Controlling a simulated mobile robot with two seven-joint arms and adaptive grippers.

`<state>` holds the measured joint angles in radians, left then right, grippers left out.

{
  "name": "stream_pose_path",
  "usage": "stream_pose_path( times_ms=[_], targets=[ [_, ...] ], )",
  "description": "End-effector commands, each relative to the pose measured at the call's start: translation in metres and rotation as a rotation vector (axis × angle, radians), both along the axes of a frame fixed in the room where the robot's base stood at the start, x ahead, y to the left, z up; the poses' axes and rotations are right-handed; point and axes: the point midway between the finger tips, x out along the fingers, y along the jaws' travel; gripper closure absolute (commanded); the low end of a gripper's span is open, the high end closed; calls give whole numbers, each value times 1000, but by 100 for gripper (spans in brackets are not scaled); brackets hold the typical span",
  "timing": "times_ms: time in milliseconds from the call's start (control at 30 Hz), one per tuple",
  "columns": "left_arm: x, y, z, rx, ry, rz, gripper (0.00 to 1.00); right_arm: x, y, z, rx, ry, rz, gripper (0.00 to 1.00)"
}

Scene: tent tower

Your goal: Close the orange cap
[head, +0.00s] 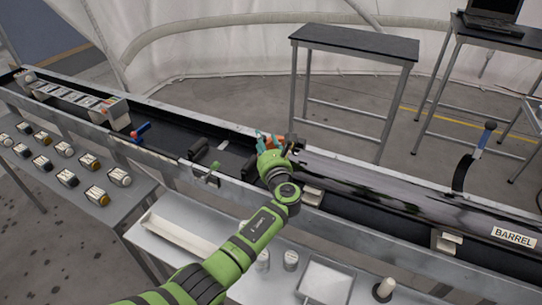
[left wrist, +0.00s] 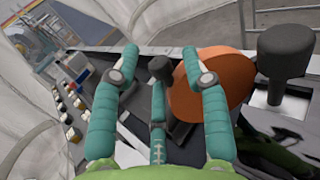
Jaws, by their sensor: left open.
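The orange cap (head: 280,139) is partly hidden behind my left gripper at the left end of the long dark barrel (head: 400,190) in the head view. In the left wrist view it is a large orange disc (left wrist: 226,78), tilted, just behind and beside the right-hand finger. My left gripper (head: 266,142) reaches over the trough at the cap. Its teal fingers (left wrist: 160,62) are spread, with nothing held between them. I cannot tell whether a finger touches the cap. My right gripper does not show.
A dark-grey knobbed handle (left wrist: 285,52) stands right of the cap in the left wrist view. A smaller black knob (left wrist: 160,68) shows between the fingers. A side table with several jars (head: 95,193) is at left. A white tray (head: 325,282) lies in front.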

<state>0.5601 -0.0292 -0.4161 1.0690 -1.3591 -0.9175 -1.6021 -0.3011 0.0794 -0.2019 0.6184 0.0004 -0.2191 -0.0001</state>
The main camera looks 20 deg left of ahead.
Motion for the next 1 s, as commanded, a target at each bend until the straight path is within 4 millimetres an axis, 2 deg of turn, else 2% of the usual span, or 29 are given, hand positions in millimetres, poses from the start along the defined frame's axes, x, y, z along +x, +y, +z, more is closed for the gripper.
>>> stream_pose_path(
  times_ms=[300, 500, 700, 933, 967, 1000],
  targets=[
    [-55, -34, 0, -6, 0, -4, 54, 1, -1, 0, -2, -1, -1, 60],
    [-82, -51, 1, -3, -2, -5, 54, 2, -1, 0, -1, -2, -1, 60],
    [-92, -57, 2, -2, -2, -3, 54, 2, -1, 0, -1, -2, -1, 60],
    [-92, -57, 2, -1, -2, -3, 54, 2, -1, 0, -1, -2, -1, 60],
    [-92, -57, 2, -2, -2, -3, 62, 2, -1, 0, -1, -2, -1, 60],
    [-92, -56, 1, -6, -4, -4, 78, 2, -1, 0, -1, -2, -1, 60]
  ],
)
